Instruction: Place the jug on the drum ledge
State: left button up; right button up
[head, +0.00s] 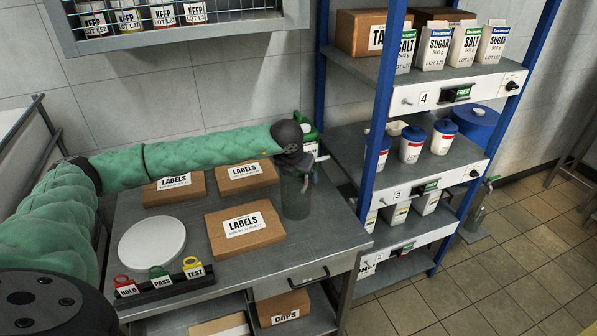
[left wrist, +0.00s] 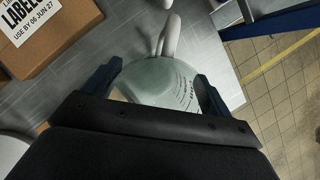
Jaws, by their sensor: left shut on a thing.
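The jug (head: 296,200) is a translucent grey-green vessel at the right side of the steel table in the head view. My left gripper (head: 302,168) is at its top and shut on it. In the left wrist view the jug (left wrist: 160,82) sits between the two dark fingers, its pale handle pointing up in the picture and markings on its side. I cannot tell whether its base touches the table. A blue round-topped drum (head: 476,122) stands at the right behind the shelf rack, partly hidden; I cannot make out its ledge. My right gripper is not in view.
The steel table (head: 330,238) holds several LABELS boxes (head: 245,226), a white disc (head: 152,243) and a tag rack (head: 160,286). A blue-post shelf rack (head: 383,110) with tubs and cartons stands close to the right. Tiled floor (head: 460,285) is clear at lower right.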

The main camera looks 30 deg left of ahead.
pick_arm(q)
jog(key=shift+f, duration=0.1)
jog(key=shift+f, duration=0.15)
dwell(0.3)
jog(key=o, duration=1.2)
jog(key=shift+c, duration=0.2)
